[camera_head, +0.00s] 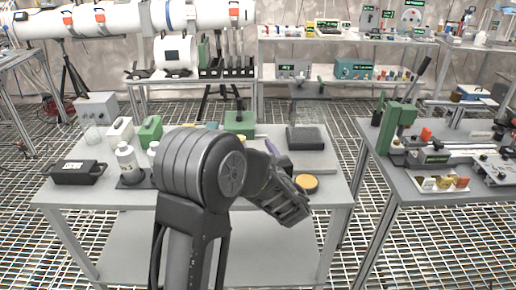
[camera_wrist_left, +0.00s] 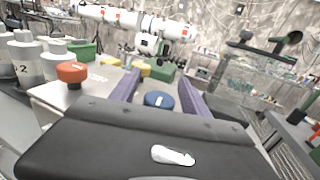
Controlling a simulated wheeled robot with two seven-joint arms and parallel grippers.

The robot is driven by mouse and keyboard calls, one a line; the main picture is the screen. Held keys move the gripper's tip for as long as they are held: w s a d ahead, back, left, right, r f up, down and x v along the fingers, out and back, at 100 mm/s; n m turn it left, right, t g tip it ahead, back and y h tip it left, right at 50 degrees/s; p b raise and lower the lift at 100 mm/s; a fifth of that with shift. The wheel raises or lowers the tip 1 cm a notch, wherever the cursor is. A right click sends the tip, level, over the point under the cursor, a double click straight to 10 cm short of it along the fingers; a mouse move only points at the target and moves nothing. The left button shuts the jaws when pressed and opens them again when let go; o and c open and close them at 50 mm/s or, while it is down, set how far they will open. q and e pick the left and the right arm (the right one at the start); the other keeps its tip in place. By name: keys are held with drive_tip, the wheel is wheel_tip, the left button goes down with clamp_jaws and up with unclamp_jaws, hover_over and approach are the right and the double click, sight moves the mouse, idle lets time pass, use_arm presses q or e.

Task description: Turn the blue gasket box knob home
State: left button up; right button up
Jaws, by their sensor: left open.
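The blue knob (camera_wrist_left: 159,100) shows in the left wrist view as a round blue cap with a pale mark on top. It lies between the two purple fingers of my left gripper (camera_wrist_left: 160,80), which is open; I cannot tell whether either finger touches it. An orange-red knob (camera_wrist_left: 72,73) on a dark stem stands to the left of the fingers. My right gripper is not in view.
A right-hand table (camera_head: 405,193) holds a green press (camera_head: 394,125). A gap separates the tables.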

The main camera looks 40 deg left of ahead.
use_arm(q)
drive_tip(key=shift+c, duration=0.2)
clamp_jaws()
idle(0.3)
